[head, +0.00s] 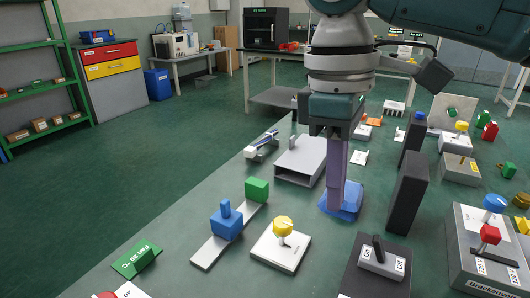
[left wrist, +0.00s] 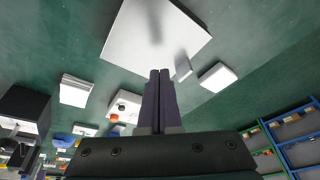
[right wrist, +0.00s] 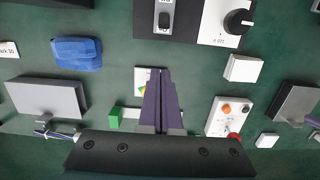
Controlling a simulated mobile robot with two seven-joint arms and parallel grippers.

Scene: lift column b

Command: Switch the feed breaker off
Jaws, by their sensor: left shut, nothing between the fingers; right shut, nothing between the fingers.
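A black block with a light switch plate and a dark lever (head: 378,248) stands at the bottom of the head view; small print including OFF is on the plate. I cannot read a feed breaker name on it. A grey box with a red-knobbed lever (head: 489,236) and a blue-knobbed one is at the lower right, also with small labels. My right gripper (head: 336,205) points down by the blue cloth, behind the black block, with its fingers together and empty. It also shows in the right wrist view (right wrist: 160,75). My left gripper (left wrist: 160,74) is shut and empty in the left wrist view.
A blue cloth (head: 350,203) lies beside the right fingers. A tall black block (head: 407,194) stands to their right and a grey open box (head: 301,160) to their left. A yellow-knobbed device (head: 283,229) and a blue slider on a rail (head: 227,224) are at the front left.

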